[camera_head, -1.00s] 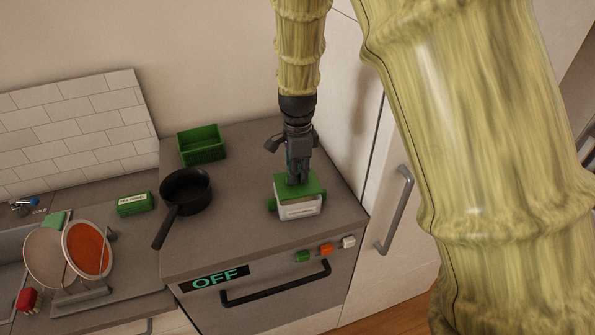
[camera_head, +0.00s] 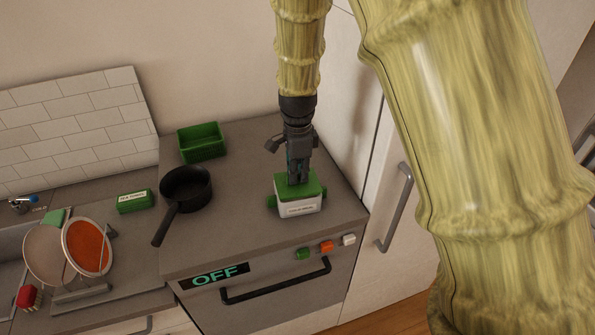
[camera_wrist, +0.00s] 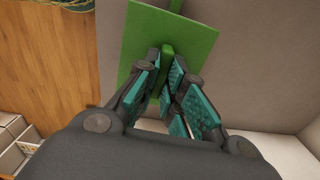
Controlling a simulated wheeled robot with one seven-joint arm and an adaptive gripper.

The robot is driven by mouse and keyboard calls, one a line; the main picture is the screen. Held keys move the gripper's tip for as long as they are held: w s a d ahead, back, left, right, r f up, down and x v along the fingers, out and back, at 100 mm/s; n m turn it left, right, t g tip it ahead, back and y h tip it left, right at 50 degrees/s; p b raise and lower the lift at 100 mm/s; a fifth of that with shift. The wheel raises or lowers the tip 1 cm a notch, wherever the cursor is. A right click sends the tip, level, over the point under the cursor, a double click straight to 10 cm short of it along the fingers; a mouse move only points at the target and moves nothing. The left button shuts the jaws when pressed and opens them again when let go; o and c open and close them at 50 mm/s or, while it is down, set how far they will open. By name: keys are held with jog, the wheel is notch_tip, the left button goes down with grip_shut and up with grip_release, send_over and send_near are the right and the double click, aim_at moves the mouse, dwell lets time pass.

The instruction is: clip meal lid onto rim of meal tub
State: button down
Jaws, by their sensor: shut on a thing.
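The meal lid (camera_head: 314,184) is a flat green square with a raised grip ridge in its middle. It lies over the top of the meal tub (camera_head: 299,208), a white box with a label on its front and a green part at its left side. My gripper (camera_head: 298,182) points straight down and is shut on the lid's ridge. The wrist view shows the lid (camera_wrist: 146,47) with its ridge between the teal finger pads of my gripper (camera_wrist: 168,85). The fingers hide the lid's middle. I cannot tell whether the lid touches the rim all round.
A black pan (camera_head: 186,190) sits on the stove top to the left, its handle toward the front. A green bin (camera_head: 202,143) is at the back. A green box (camera_head: 135,201) and a dish rack with plates (camera_head: 88,247) are further left. A tall cabinet stands right.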

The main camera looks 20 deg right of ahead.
jog(key=shift+f, duration=0.7)
jog(key=c, duration=1.4)
grip_release()
jog(key=shift+c, duration=0.2)
jog(key=shift+r, duration=0.1)
jog(key=shift+r+p, duration=0.75)
jog(key=shift+r, duration=1.7)
